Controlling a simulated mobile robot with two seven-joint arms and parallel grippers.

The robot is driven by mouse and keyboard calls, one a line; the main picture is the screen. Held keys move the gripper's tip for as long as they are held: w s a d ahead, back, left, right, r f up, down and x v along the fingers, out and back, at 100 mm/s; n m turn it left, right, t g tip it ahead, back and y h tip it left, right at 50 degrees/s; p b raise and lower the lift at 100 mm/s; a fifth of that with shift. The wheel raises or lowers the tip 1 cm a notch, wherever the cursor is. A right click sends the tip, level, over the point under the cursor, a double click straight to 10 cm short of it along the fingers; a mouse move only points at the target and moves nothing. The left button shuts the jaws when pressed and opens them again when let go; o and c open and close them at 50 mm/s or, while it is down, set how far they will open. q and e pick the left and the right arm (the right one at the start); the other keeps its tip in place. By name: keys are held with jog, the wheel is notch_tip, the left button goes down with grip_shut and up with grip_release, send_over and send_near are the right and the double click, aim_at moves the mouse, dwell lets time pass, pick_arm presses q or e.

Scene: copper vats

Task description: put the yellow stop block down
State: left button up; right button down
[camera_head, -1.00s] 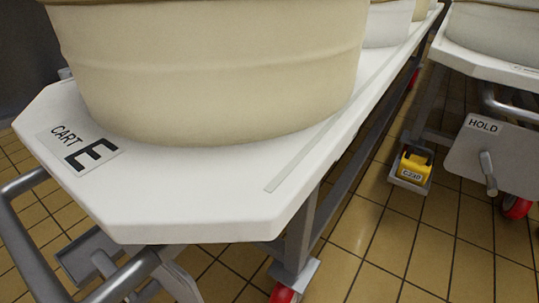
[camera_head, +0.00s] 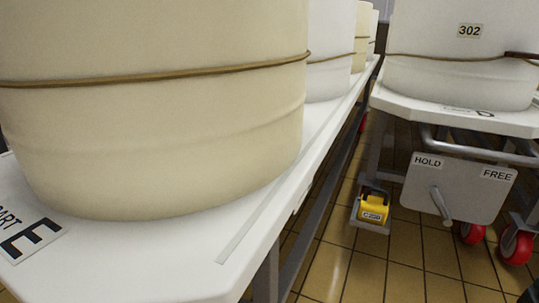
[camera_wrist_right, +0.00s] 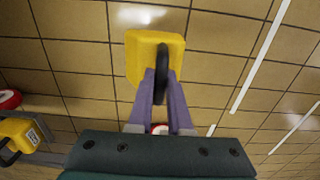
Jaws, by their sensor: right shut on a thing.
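In the right wrist view my right gripper (camera_wrist_right: 161,85) is shut on the black handle of a yellow stop block (camera_wrist_right: 146,54). The block is over the tan tiled floor; I cannot tell how high it hangs. A second yellow block (camera_wrist_right: 15,137) with a black handle and a white label is at the left edge of that view. In the head view a yellow block (camera_head: 373,208) labelled C230 sits in a small grey tray (camera_head: 369,226) low beside the right-hand cart. My left gripper is out of view.
Cart E (camera_head: 255,240) with cream tubs fills the left. Another cart (camera_head: 450,118) bears a tub marked 302 (camera_head: 440,40). Below it are a grey HOLD/FREE plate (camera_head: 460,187) with a lever and red wheels (camera_head: 515,245). Bare tiled floor (camera_head: 420,265) shows in front.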

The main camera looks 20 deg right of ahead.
jog(key=d, duration=0.1)
jog(key=d+r, duration=0.1)
jog(key=d, duration=0.1)
jog(key=d+r, duration=0.1)
jog(key=shift+s+d+r, duration=0.1)
jog(key=shift+d+r, duration=0.05)
jog(key=shift+w+a+r+m, duration=0.2)
jog(key=shift+w+a+m, duration=0.15)
jog(key=shift+w, duration=0.3)
jog(key=w+a+r+m, duration=0.8)
jog(key=w+a+r, duration=0.6)
jog(key=w+a, duration=0.25)
jog(key=s+a+r+m, duration=0.1)
jog(key=a+r, duration=0.4)
jog(key=r, duration=0.5)
jog(key=s+a+r+m, duration=0.1)
jog(key=a+r, duration=0.3)
jog(key=r, duration=0.6)
jog(key=a+n, duration=0.2)
jog(key=a, duration=0.5)
jog(key=s+r+p, duration=0.2)
jog(key=r+p, duration=4.4)
jog(key=p, duration=0.1)
jog(key=s+r+p, duration=0.3)
jog(key=r+p, duration=4.4)
jog(key=p, duration=0.1)
jog(key=shift+d, duration=0.2)
